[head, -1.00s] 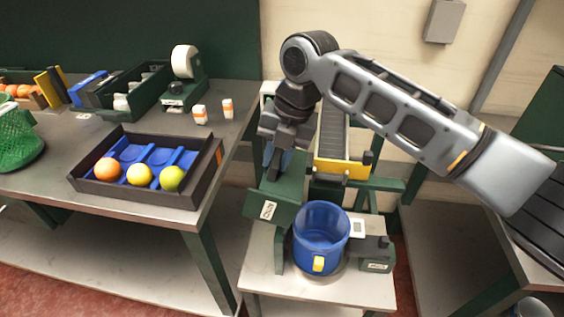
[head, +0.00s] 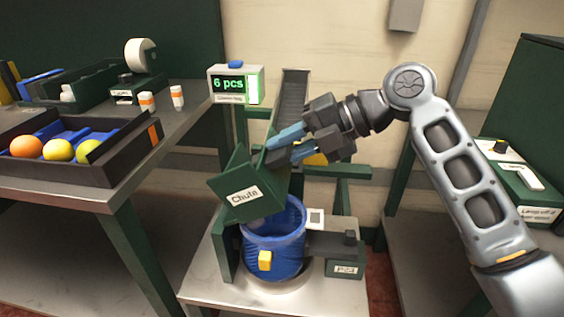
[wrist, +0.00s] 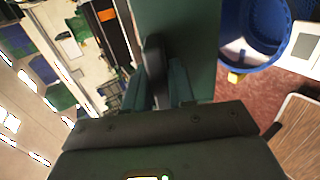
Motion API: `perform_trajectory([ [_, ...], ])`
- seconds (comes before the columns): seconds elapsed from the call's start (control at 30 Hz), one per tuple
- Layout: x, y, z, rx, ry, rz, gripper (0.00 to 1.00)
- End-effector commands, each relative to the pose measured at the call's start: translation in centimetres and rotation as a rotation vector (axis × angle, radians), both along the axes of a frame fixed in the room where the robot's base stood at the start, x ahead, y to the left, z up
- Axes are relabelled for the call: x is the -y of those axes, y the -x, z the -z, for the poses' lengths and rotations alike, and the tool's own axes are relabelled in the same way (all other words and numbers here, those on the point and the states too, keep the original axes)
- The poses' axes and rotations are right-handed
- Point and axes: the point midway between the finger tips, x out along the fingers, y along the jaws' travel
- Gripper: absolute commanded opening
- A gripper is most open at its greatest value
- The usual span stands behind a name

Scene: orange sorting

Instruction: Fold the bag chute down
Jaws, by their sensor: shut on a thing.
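The green bag chute (head: 241,194), labelled "Chute", stands tilted above the left rim of a blue bucket (head: 273,252) in the head view. My gripper (head: 276,152) reaches in from the right at the chute's upper edge. It is shut on a dark handle of the chute. In the wrist view the dark handle (wrist: 155,58) lies between the fingers, against the green chute panel (wrist: 188,35). The blue bucket also shows in the wrist view (wrist: 262,52), apart from the fingers. The fingertips are partly hidden in the head view.
A display reading "6 pcs" (head: 236,86) stands behind the chute. A narrow dark conveyor (head: 293,95) runs down behind my gripper. A table at left holds a dark tray (head: 118,150) with fruit. A labelled green device (head: 512,180) stands at right.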

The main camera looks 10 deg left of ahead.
Motion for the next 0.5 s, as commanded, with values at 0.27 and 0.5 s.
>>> perform_trajectory([
  [0.27, 1.8, 0.0, 3.3, 0.007, -0.174, 0.002, 0.0],
  [0.5, 3.4, 0.1, 5.3, 0.012, -0.318, 0.001, 0.0],
])
